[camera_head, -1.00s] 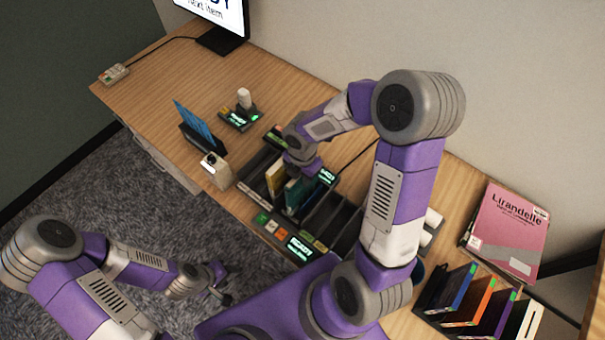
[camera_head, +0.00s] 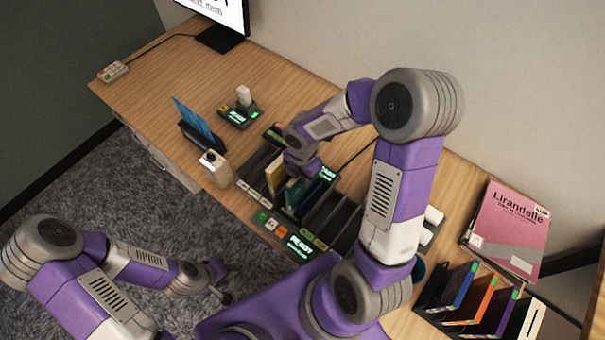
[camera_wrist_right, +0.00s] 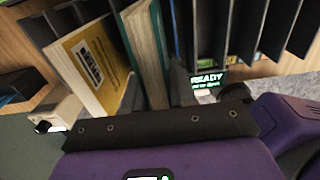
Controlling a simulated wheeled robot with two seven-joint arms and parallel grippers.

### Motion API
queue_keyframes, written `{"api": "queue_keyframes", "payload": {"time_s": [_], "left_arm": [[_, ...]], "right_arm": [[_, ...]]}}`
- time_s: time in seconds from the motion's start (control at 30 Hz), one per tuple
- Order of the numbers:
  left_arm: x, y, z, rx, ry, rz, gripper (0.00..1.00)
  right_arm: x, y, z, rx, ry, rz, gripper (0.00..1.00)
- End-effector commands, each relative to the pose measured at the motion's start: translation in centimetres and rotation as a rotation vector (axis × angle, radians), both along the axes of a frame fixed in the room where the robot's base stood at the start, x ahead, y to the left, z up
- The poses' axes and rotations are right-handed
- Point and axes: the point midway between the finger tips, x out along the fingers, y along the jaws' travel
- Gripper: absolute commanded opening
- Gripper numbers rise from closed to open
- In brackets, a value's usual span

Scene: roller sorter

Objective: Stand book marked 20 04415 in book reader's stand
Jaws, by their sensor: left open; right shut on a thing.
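My right gripper (camera_wrist_right: 157,92) is shut on a teal book (camera_wrist_right: 148,50) with pale page edges, standing in a slot of the black sorter rack (camera_head: 330,208). In the head view the teal book (camera_head: 295,190) is partly under my right wrist. A yellow book (camera_wrist_right: 86,64) with a printed label stands just left of it. The number 20 04415 cannot be read on any book. A small black device (camera_head: 240,116) with a lit green display and a white upright part stands behind the rack; I cannot tell whether it is the reader's stand. My left gripper (camera_head: 224,292) is open and empty, low at the left.
A black holder (camera_head: 196,143) with a blue sheet stands left of the rack, near a white dispenser-like object (camera_head: 216,168). At right are a pink Lirandelle book (camera_head: 507,232) and a bin of coloured folders (camera_head: 478,300).

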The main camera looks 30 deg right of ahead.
Motion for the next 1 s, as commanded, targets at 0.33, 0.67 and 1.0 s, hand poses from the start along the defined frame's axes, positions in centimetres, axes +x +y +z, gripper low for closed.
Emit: {"api": "queue_keyframes", "payload": {"time_s": [0.33, 0.67, 1.0], "left_arm": [[0.0, 0.0, 0.0, 0.000, 0.000, 0.000, 0.43], [0.0, 0.0, 0.6, 0.000, 0.000, 0.000, 0.43], [0.0, 0.0, 1.8, 0.000, 0.000, 0.000, 0.43]], "right_arm": [[0.0, 0.0, 0.0, 0.000, 0.000, 0.000, 0.55], [0.1, -0.1, 1.8, -0.001, -0.004, -0.003, 0.55], [0.1, 0.0, 7.0, -0.001, -0.003, -0.001, 0.55]]}}
